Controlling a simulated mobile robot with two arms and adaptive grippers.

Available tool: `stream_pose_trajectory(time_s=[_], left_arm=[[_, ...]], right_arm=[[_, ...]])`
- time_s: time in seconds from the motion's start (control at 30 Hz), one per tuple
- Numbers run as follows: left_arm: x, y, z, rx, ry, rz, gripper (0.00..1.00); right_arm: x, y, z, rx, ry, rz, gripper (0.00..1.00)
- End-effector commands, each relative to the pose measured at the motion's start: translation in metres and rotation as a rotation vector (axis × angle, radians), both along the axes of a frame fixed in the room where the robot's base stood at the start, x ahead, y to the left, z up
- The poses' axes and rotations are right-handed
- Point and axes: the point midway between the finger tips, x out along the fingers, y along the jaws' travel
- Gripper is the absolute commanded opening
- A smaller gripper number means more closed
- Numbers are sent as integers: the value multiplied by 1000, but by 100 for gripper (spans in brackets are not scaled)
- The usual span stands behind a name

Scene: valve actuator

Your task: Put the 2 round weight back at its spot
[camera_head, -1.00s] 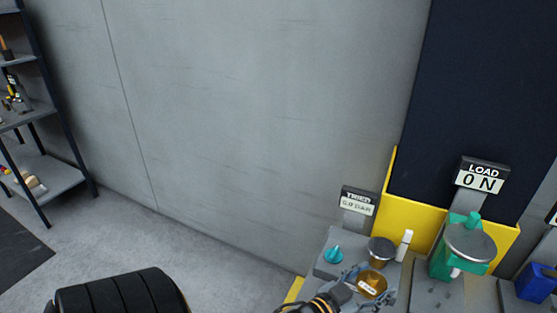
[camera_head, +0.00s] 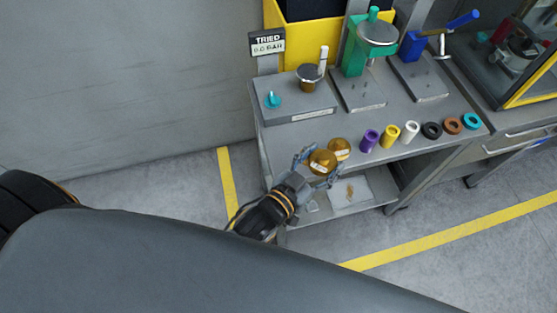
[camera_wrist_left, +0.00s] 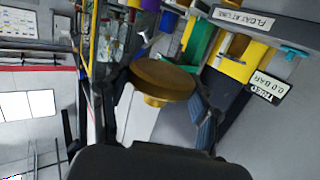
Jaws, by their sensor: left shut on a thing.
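My left gripper (camera_head: 318,162) is shut on a brass round weight (camera_head: 322,163), in front of the bench's front edge. In the left wrist view the held weight (camera_wrist_left: 163,80) is a wide disc with a narrower stub below, between the two fingers. A second brass round weight (camera_head: 340,148) stands at the bench edge just beyond the held one; the held weight partly overlaps it. A third, darker-topped brass piece (camera_head: 310,75) sits on the grey tester box with the white handle. My right gripper is not in view.
The grey bench (camera_head: 290,145) carries coloured rings, including a purple one (camera_head: 369,140), to the right of the weights. A teal knob (camera_head: 272,99), a green press (camera_head: 367,42) and a blue lever device (camera_head: 412,46) stand behind. A lower shelf (camera_head: 350,193) is below.

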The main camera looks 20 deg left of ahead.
Motion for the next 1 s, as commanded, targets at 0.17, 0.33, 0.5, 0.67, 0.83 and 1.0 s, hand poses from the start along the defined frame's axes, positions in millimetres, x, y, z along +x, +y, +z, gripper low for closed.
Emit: stream_pose_trajectory(time_s=[0.17,0.33,0.5,0.67,0.83,1.0], left_arm=[[15,45,-27,8,-4,-2,21],[24,72,-56,3,-2,-1,21],[30,89,-73,1,-4,0,21],[32,95,-77,-1,-3,0,21],[34,102,-88,1,-3,0,21],[34,103,-109,-1,-2,0,21]], right_arm=[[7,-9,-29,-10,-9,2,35],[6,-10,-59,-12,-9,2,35],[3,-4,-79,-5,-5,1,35],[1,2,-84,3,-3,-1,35],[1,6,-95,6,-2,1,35],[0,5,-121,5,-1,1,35]])
